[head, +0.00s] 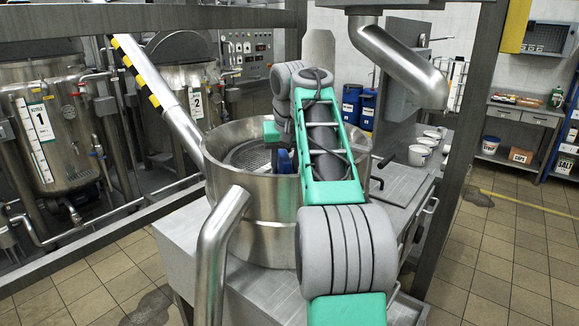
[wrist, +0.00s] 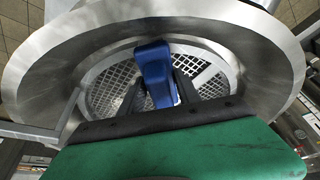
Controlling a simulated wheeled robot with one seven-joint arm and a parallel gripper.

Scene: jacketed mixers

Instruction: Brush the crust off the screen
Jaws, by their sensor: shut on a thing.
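The round mesh screen (head: 248,156) lies inside a wide steel vessel (head: 258,215) in the head view. In the wrist view the screen (wrist: 108,87) shows as a bright grid with a plain metal ring around it. My gripper (wrist: 157,92) is over the screen, its two dark fingers shut on a blue brush (wrist: 153,65). The brush also shows as a blue patch in the head view (head: 285,162), partly behind my arm. The brush's bristles are hidden, so I cannot tell whether they touch the mesh. I cannot make out the crust clearly.
A steel pipe (head: 222,240) bends down at the vessel's front, and another (head: 395,60) hangs above right. A frame beam (head: 150,28) crosses overhead. A steel counter (head: 402,185) with white tubs stands right of the vessel. Tiled floor (head: 500,265) is open at the right.

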